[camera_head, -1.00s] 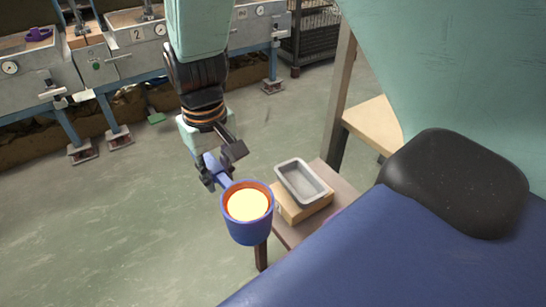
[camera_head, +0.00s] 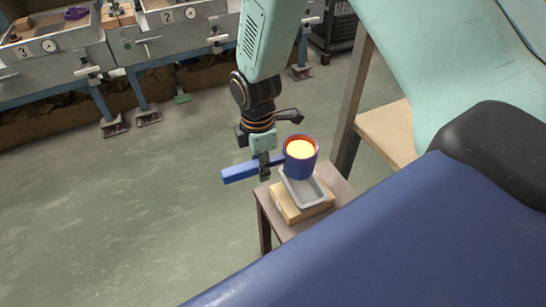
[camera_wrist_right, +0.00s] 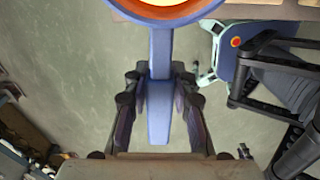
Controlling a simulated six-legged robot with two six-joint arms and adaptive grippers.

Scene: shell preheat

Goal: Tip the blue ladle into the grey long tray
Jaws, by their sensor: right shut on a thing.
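The blue ladle (camera_head: 300,168) has a deep cup with an orange-red inner rim and glowing pale-yellow contents. Its cup looks upright. My right gripper (camera_head: 265,168) is shut on the ladle's blue handle, whose free end sticks out to the left. In the right wrist view the handle (camera_wrist_right: 160,65) runs between the fingers (camera_wrist_right: 160,100), and the cup is cut off by the top edge. The grey long tray (camera_head: 318,200) lies below the cup in the head view. The cup covers its far part, and their exact height gap is unclear. My left gripper is not in view.
The tray sits on a light wooden block (camera_head: 290,211) on a small brown table (camera_head: 341,187). A wooden post (camera_head: 356,100) and a light wooden surface (camera_head: 388,130) stand to the right. Numbered grey metal units (camera_head: 65,60) line the back. The floor at left is clear.

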